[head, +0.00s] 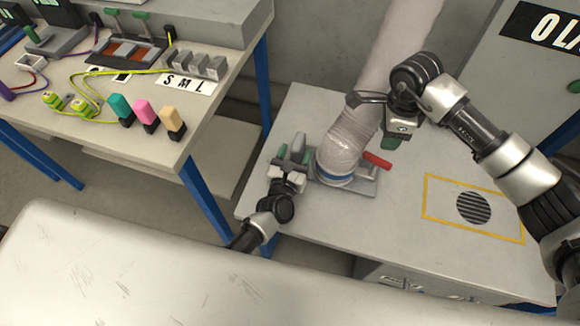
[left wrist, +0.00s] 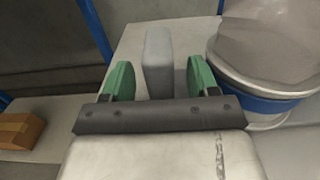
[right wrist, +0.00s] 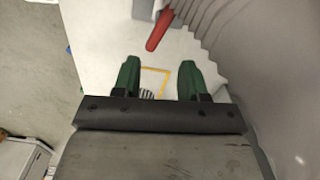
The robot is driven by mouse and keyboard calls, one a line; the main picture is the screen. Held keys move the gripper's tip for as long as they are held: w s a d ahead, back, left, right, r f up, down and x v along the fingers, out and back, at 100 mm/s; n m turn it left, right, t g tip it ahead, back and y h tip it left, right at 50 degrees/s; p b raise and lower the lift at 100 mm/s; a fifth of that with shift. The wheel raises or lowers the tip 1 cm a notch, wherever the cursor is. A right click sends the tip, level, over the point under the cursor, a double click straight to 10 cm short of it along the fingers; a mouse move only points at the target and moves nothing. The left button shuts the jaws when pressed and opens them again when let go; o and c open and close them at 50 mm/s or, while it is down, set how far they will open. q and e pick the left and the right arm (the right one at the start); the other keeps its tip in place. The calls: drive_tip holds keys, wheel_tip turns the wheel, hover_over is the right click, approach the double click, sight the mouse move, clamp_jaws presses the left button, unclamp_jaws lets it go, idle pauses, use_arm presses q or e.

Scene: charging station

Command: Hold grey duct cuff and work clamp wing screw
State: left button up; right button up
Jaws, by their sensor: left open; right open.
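A pale ribbed duct (head: 350,135) ends at a base plate on the low table, with a blue band (head: 335,178) around its bottom. A grey upright block (left wrist: 158,62), seemingly the cuff's grip, stands left of the duct. My left gripper (head: 294,156) is open, its green fingers at either side of this block in the left wrist view; contact cannot be told. A red handle (head: 377,160), seemingly the wing screw, sticks out right of the duct. It also shows in the right wrist view (right wrist: 158,31). My right gripper (head: 391,142) is open and empty near it, above the table.
The low table (head: 300,105) has a yellow-outlined square with a round grille (head: 473,208) at right. A workbench (head: 60,130) at left carries coloured plugs, cables and S, M, L blocks. A grey cabinet (head: 500,90) stands at the back right.

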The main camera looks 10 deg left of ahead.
use_arm(q)
drive_tip(key=shift+w, duration=0.65)
